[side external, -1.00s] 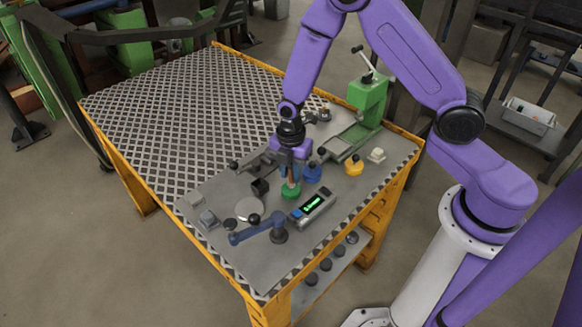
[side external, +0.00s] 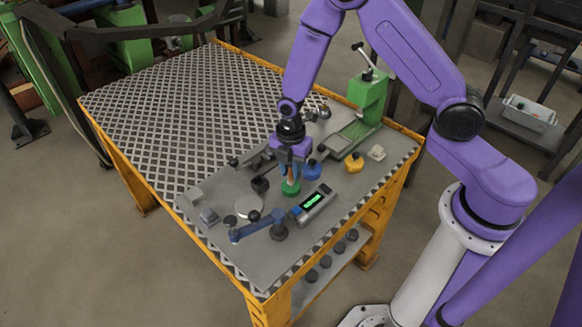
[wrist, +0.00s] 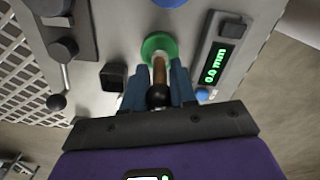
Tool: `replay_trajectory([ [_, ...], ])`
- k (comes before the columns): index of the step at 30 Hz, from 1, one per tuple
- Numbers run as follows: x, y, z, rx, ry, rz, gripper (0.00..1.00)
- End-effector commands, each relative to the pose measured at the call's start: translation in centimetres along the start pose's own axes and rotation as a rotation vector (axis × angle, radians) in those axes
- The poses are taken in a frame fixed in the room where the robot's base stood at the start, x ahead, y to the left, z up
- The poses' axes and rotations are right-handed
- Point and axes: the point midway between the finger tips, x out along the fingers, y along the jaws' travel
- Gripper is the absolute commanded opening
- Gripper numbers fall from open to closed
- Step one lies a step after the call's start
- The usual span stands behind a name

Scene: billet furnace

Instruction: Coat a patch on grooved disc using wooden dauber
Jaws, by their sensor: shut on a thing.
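My gripper (side external: 290,173) is shut on the upright wooden dauber (wrist: 159,70), near the dauber's black ball end. The blue fingers stand on both sides of the handle in the wrist view. The dauber's lower end meets a round green pot (side external: 290,188), which also shows in the wrist view (wrist: 150,43); I cannot tell whether the tip is inside it or just above. A pale round disc (side external: 247,206), likely the grooved disc, lies left of my gripper in the side view, partly behind a blue clamp arm (side external: 258,227). Its grooves are too small to see.
A gauge reading 0.0 mm (wrist: 222,57) lies close to the right of the green pot. A blue pot (side external: 312,170) and a yellow pot (side external: 354,163) stand nearby. A green press (side external: 368,100) stands at the back. The grated left half of the table (side external: 180,110) is clear.

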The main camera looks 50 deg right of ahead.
Motion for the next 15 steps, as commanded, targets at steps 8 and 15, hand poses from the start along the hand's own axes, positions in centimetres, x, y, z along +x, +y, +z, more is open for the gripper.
replay_trajectory([
  [8,0.3,0.03,-0.01,0.0,0.0,0.0,0.0],
  [15,0.56,0.02,0.0,0.0,0.0,0.0,0.0],
])
